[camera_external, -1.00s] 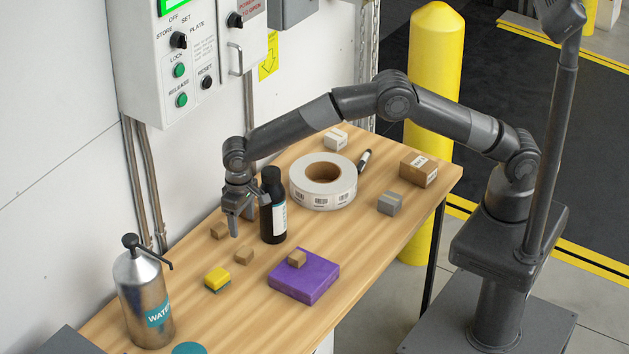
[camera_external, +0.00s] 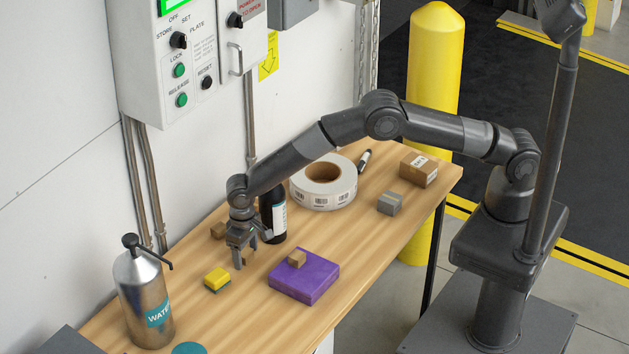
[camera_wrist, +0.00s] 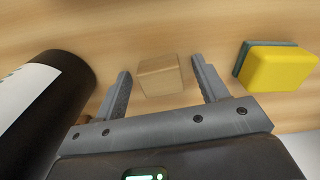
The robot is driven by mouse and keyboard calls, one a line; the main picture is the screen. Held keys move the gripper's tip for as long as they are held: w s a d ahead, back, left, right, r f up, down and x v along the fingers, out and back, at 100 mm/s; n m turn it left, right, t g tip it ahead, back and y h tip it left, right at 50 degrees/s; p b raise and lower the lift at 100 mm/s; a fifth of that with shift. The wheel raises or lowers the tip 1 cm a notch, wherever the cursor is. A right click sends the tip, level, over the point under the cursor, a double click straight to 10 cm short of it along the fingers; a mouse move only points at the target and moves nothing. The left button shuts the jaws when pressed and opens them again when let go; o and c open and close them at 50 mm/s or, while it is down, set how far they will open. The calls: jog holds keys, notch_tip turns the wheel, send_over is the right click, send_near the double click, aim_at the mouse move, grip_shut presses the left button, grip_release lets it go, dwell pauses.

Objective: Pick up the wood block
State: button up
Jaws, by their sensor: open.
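My gripper (camera_external: 243,260) is low over the table. In the wrist view its two fingers (camera_wrist: 161,68) are spread, one on each side of a small wood block (camera_wrist: 160,78). The block sits between them with a gap on both sides. In the external view the gripper hides this block. A second wood block (camera_external: 217,230) is on the table behind and left of the gripper, partly covered. A third wood block (camera_external: 297,259) rests on a purple box (camera_external: 303,282) to the right.
A black bottle (camera_external: 279,219) stands close beside the gripper, also in the wrist view (camera_wrist: 74,82). A yellow sponge (camera_external: 216,278) lies to the other side. A metal water bottle (camera_external: 146,295), a label roll (camera_external: 323,190) and small boxes (camera_external: 419,170) stand farther off.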

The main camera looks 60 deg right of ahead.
jog(key=shift+c, duration=0.4)
jog(key=c, duration=1)
jog(key=shift+o, duration=0.2)
jog(key=shift+r, duration=0.1)
